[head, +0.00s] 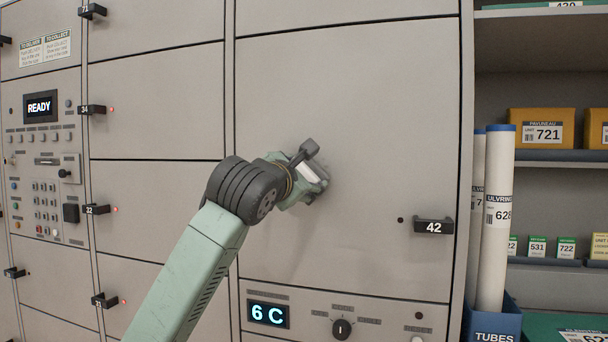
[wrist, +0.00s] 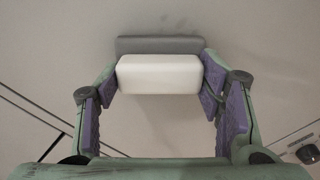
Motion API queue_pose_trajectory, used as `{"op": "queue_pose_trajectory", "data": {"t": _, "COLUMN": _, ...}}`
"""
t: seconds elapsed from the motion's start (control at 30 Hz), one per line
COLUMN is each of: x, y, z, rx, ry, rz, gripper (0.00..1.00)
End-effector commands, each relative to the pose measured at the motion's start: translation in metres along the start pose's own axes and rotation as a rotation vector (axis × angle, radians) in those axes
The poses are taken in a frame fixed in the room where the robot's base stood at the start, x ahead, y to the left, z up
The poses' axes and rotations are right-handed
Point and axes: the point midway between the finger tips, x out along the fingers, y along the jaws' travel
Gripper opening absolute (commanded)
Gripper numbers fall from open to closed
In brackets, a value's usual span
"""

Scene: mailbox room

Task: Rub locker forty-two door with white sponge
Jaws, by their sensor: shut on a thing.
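The locker forty-two door (head: 385,110) is a large beige panel in the middle of the head view, with a black handle (head: 433,227) marked 42 at its lower right. My gripper (head: 313,176) is in front of the door's left-middle part. In the wrist view my gripper (wrist: 160,80) is shut on the white sponge (wrist: 158,73), with a purple-lined finger on each side. A grey layer or shadow shows along the sponge's far side. The sponge (head: 309,172) is partly hidden by the gripper in the head view. It is at or very near the door surface; contact is unclear.
Smaller lockers with black handles (head: 96,209) and a control panel with a READY screen (head: 40,107) stand to the left. A panel with a 6 C display (head: 269,313) and a knob is below the door. Tall white tubes (head: 495,220) and shelves stand to the right.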

Motion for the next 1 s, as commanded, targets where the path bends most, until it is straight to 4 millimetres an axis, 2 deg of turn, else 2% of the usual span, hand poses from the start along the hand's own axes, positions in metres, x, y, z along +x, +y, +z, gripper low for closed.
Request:
{"op": "queue_pose_trajectory", "data": {"t": 0.5, "x": -0.051, "y": -0.001, "z": 0.0, "rx": 0.001, "ry": -0.003, "rz": 0.001, "gripper": 0.39}}
{"op": "queue_pose_trajectory", "data": {"t": 1.0, "x": -0.06, "y": -0.001, "z": 0.001, "rx": 0.002, "ry": -0.004, "rz": 0.001, "gripper": 0.39}}
